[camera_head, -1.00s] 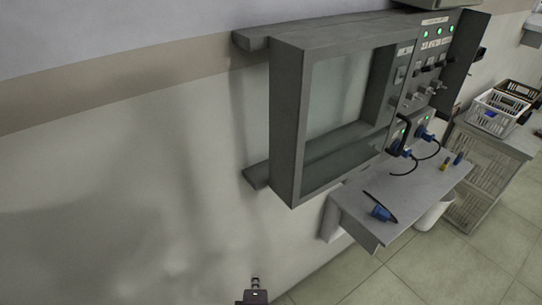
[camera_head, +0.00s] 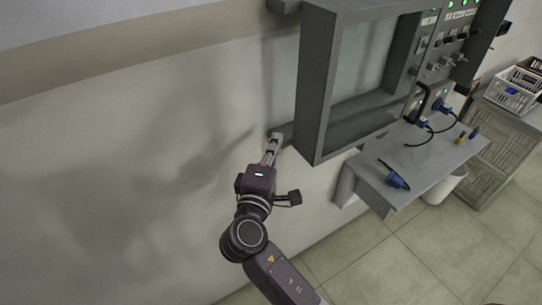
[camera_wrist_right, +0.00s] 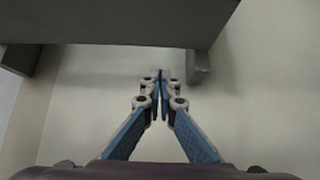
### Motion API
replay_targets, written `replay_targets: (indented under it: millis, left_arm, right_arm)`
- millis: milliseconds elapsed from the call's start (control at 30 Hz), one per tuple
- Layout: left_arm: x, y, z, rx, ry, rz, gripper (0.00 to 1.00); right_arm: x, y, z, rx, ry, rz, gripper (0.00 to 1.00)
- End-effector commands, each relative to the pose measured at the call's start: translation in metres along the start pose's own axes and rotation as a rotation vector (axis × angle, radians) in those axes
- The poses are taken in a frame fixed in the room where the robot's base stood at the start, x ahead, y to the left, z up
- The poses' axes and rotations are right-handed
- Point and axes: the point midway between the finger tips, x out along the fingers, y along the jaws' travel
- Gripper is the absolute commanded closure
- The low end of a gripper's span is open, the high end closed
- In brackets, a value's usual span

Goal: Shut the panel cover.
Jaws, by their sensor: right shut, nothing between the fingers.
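The panel is a grey wall-mounted cabinet. A deep grey frame with a glass-like pane (camera_head: 313,95) forms its left part, and switches with green lights (camera_head: 445,45) are to the right. I take this frame to be the cover, but its hinge is not clear. My right gripper (camera_head: 274,142) is shut and empty, left of the frame's lower left corner, by the lower wall bracket (camera_head: 286,133). In the right wrist view the gripper (camera_wrist_right: 158,80) points at the wall, below the dark grey cabinet or cover edge (camera_wrist_right: 115,22). Contact cannot be told. My left gripper is not in view.
A grey shelf (camera_head: 412,165) below the panel holds a blue plug (camera_head: 397,181) and small tools; cables hang above it. A white bin (camera_head: 446,187) stands under it. Baskets (camera_head: 508,95) sit on a cabinet at right. The wall at left is bare.

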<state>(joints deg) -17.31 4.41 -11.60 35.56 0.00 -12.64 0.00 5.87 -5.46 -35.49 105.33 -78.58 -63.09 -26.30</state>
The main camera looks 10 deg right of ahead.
Motion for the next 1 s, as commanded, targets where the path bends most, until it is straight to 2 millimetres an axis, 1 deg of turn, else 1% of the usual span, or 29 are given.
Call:
replay_targets:
  millis: [33, 67, 133, 300, 433, 600, 833, 1000]
  left_arm:
    - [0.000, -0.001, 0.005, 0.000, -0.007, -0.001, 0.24]
    - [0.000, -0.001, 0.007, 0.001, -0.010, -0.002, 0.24]
    - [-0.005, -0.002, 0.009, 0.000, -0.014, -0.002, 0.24]
    - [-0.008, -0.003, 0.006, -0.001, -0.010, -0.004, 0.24]
    - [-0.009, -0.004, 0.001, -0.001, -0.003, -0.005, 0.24]
    - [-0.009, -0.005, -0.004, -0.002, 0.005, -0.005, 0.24]
    - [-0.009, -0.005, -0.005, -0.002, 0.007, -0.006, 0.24]
    - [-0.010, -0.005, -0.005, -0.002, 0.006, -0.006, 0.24]
  right_arm:
    - [0.011, 0.001, 0.000, -0.001, -0.001, 0.003, 1.00]
    - [0.017, 0.001, 0.000, 0.000, -0.001, 0.003, 1.00]
    - [0.024, 0.002, 0.011, -0.003, -0.001, 0.001, 1.00]
    - [0.036, 0.001, 0.024, -0.001, 0.001, 0.000, 1.00]
    - [0.040, 0.000, 0.028, 0.001, 0.001, -0.001, 1.00]
    - [0.041, -0.001, 0.028, 0.001, 0.001, -0.001, 1.00]
    - [0.042, -0.001, 0.029, 0.001, 0.001, -0.001, 1.00]
    - [0.052, 0.000, 0.040, 0.000, 0.000, 0.000, 1.00]
